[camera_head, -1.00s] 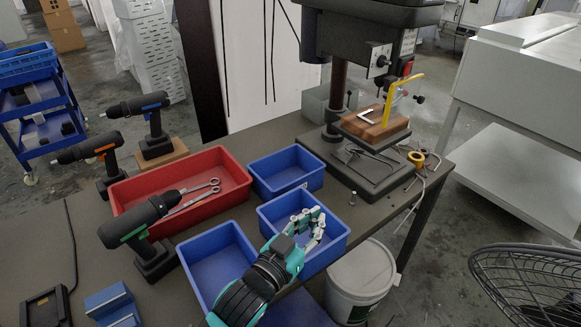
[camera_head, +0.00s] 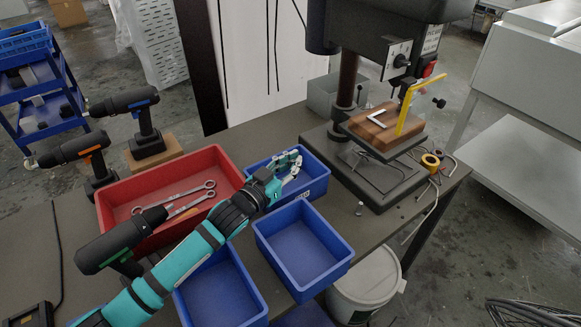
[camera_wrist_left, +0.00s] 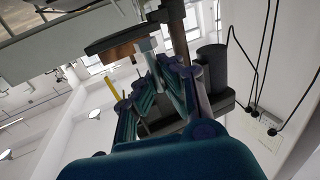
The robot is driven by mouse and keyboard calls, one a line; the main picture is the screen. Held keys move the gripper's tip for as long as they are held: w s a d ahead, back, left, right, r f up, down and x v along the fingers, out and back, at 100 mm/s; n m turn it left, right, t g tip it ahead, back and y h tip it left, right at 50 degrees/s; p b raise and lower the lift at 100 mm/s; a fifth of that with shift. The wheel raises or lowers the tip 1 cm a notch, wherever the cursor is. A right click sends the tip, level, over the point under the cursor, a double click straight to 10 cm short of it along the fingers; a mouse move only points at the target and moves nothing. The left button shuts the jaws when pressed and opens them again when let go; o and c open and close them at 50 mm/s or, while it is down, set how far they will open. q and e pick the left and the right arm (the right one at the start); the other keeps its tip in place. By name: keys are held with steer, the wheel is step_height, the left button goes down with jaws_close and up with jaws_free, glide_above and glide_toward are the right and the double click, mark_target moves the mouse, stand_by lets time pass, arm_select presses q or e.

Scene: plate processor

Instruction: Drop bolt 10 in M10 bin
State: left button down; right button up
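My left gripper (camera_head: 291,166) is over the back blue bin (camera_head: 318,188), with its arm reaching across from the lower left. Its fingers also show in the left wrist view (camera_wrist_left: 165,68), close together at the tips. The front right blue bin (camera_head: 302,248) looks empty. The front left blue bin (camera_head: 250,305) is partly hidden by my arm. A small bolt (camera_head: 360,208) stands on the table right of the bins. A small label on the back bin is too small to read. My right gripper is not in view.
A drill press base (camera_head: 365,175) stands close on the right. Cordless drills (camera_head: 115,245) stand at the left. A white bucket (camera_head: 365,285) is beyond the table's edge.

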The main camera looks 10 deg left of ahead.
arm_select(q)
steer(key=f, duration=0.2)
steer(key=w+f, duration=0.1)
steer(key=shift+a+f, duration=0.3)
steer(key=shift+a, duration=0.05)
steer(key=shift+f, duration=0.6)
steer(key=c, duration=2.1)
jaws_free()
steer(key=o, duration=0.6)
steer(key=v, duration=0.5)
steer(key=r+v, duration=0.1)
steer(key=v, duration=0.1)
steer(key=shift+s+a+r, duration=0.1)
steer(key=shift+s, duration=0.05)
